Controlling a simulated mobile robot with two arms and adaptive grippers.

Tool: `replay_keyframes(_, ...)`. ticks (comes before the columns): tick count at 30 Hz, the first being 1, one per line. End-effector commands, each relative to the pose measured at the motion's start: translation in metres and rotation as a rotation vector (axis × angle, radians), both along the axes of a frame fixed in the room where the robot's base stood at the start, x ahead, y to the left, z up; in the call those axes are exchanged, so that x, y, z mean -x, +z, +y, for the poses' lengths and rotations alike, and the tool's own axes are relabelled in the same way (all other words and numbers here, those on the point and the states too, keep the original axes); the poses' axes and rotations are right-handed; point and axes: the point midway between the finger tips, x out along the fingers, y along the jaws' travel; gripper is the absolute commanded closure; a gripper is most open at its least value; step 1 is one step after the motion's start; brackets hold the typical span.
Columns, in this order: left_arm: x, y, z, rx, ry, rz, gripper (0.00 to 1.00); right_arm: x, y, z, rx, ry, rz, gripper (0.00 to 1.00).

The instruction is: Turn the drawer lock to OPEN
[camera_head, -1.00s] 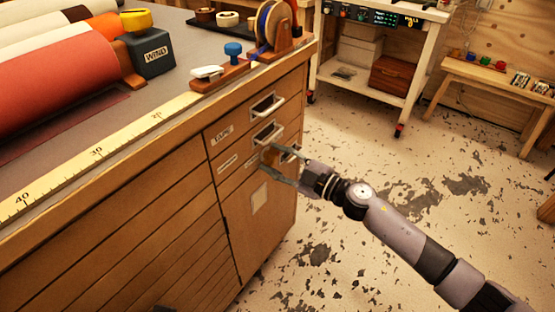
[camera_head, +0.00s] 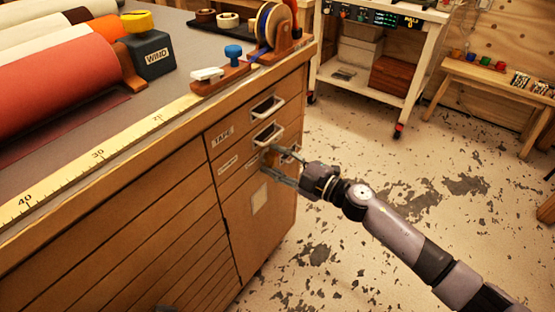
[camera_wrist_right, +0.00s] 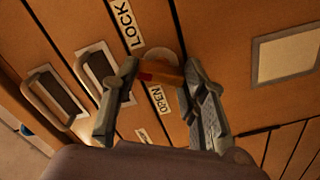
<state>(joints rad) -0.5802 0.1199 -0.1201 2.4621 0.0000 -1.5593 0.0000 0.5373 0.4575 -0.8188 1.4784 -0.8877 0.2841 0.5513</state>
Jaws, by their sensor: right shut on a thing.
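The drawer lock is an orange-brown turning handle (camera_wrist_right: 168,76) with a red end, on a pale round plate on the cabinet front. In the right wrist view, a LOCK label (camera_wrist_right: 127,24) and an OPEN label (camera_wrist_right: 158,99) sit beside it. The red end lies between the two labels, closer to OPEN. My right gripper (camera_wrist_right: 158,84) is shut on the handle, one finger on each side. In the head view my right gripper (camera_head: 271,165) reaches the cabinet front from the right and mostly hides the lock. My left gripper is not in view.
The wooden cabinet (camera_head: 130,240) has drawers with metal pull handles (camera_head: 267,134) just above the lock. Its top holds fabric rolls (camera_head: 60,85), a WIND box (camera_head: 148,52) and a tape dispenser (camera_head: 280,30). The floor to the right is clear up to a white cart (camera_head: 420,60).

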Motion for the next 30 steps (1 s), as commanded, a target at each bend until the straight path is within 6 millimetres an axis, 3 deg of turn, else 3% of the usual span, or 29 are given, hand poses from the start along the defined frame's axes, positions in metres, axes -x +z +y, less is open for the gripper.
replay_keyframes(4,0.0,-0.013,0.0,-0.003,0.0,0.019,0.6,0.001,0.0,0.0,0.081,0.001,-0.111,0.88)
replay_keyframes(10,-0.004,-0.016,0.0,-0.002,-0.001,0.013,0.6,0.001,-0.001,0.0,0.193,0.001,-0.265,0.88)
replay_keyframes(16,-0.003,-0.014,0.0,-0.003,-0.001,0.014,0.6,0.0,-0.002,0.0,0.305,0.0,-0.419,0.88)
replay_keyframes(24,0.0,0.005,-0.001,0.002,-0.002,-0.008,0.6,0.0,-0.003,0.0,0.457,0.0,-0.628,0.88)
replay_keyframes(30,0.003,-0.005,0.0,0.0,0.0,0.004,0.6,0.001,-0.003,0.0,0.566,0.001,-0.778,0.88)
